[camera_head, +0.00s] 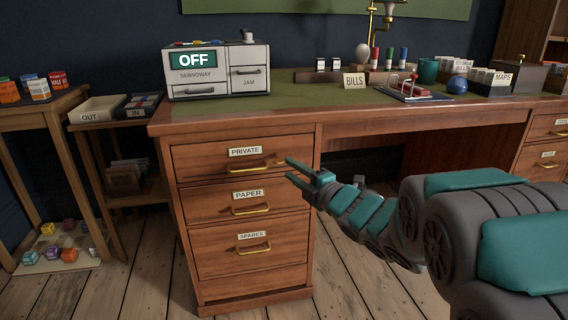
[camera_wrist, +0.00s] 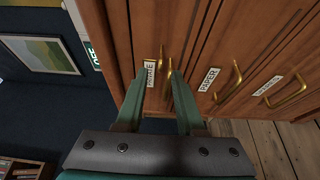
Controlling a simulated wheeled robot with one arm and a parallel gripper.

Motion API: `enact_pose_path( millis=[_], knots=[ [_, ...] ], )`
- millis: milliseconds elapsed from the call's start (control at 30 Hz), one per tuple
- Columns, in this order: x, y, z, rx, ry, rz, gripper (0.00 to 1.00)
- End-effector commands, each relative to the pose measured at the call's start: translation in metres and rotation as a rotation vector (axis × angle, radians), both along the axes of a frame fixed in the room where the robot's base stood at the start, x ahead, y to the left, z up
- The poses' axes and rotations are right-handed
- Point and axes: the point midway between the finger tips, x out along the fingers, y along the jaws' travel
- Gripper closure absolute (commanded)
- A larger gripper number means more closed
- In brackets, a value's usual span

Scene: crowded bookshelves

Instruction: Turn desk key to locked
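The desk's top drawer (camera_head: 215,158) carries a PRIVATE label and has a brass handle (camera_head: 250,166). A small brass piece, which looks like the desk key (camera_head: 280,162), sits at the drawer's right side. My gripper (camera_head: 289,169) is just right of it, in front of the desk's corner. In the wrist view my gripper (camera_wrist: 158,76) has its fingers apart, pointing at the PRIVATE drawer front. Brass parts (camera_wrist: 166,86) show between and just beyond the fingertips. I cannot tell whether a finger touches the key, nor how the key is turned.
PAPER (camera_head: 250,196) and SPARES (camera_head: 251,237) drawers are shut below. A grey machine reading OFF (camera_head: 216,71) stands on the desk top. Trays (camera_head: 98,109) and a side table (camera_head: 40,112) are at the left. The floor (camera_head: 155,285) before the desk is clear.

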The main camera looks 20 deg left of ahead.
Motion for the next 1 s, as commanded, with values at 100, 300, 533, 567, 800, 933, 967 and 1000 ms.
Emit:
enact_pose_path(
  millis=[100, 300, 533, 567, 800, 933, 967, 1000],
  knots=[
    [0.011, 0.016, -0.002, 0.0, 0.004, 0.0, 0.63],
    [0.028, 0.038, -0.002, -0.001, 0.004, -0.002, 0.63],
    [0.038, 0.05, -0.001, 0.0, 0.004, -0.003, 0.63],
    [0.039, 0.051, -0.001, 0.0, 0.004, -0.004, 0.63],
    [0.039, 0.051, -0.001, -0.001, 0.004, -0.005, 0.63],
    [0.039, 0.051, -0.001, -0.001, 0.004, -0.005, 0.75],
    [0.039, 0.051, -0.001, -0.001, 0.004, -0.005, 0.79],
    [0.039, 0.051, -0.001, -0.001, 0.004, -0.005, 0.83]
  ],
)
